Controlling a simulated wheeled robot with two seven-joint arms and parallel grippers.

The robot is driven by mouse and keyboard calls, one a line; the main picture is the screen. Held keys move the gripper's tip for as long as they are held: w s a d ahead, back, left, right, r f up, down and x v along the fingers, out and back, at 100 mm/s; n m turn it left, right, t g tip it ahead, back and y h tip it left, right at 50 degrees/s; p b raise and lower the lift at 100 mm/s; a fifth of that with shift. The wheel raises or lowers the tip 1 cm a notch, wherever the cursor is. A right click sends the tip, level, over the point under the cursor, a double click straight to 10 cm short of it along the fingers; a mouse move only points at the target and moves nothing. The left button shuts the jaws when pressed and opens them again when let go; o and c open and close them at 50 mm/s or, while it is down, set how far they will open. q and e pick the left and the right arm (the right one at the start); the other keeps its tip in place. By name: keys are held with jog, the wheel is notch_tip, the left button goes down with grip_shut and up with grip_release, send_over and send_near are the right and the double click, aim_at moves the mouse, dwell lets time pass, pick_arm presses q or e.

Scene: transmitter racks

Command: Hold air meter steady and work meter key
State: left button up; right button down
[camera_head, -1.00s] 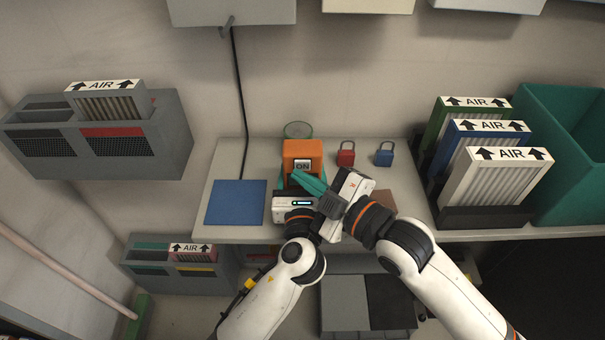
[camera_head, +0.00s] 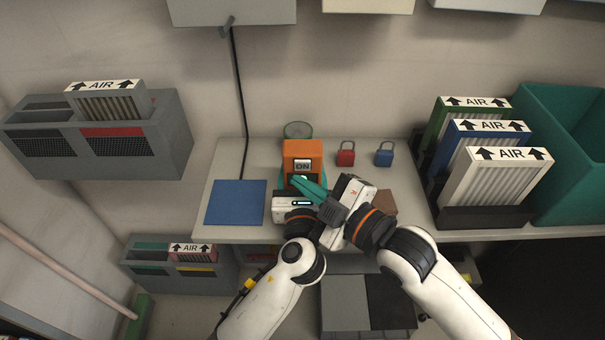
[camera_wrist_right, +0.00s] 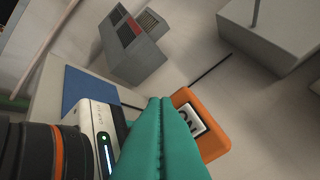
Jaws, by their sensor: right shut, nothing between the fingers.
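The orange air meter (camera_head: 303,149) stands upright on the bench, its small display reading "ON". It also shows in the right wrist view (camera_wrist_right: 216,145), tilted by the camera angle. My right gripper (camera_head: 295,181) is shut and empty; its teal fingers slant across the lower front of the meter. In the right wrist view the closed fingers (camera_wrist_right: 165,101) overlap the meter's edge, so contact with the key cannot be told. My left gripper's white body (camera_head: 293,203) is just in front of the meter.
A blue mat (camera_head: 236,202) lies left of the meter. A red padlock (camera_head: 346,155) and a blue padlock (camera_head: 384,155) stand to its right. AIR filters stand in a black rack (camera_head: 480,216) beside a teal bin (camera_head: 565,130). A round green-rimmed item (camera_head: 298,129) is behind the meter.

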jog(key=shift+s, duration=3)
pick_arm(q)
jog(key=o, duration=1.2)
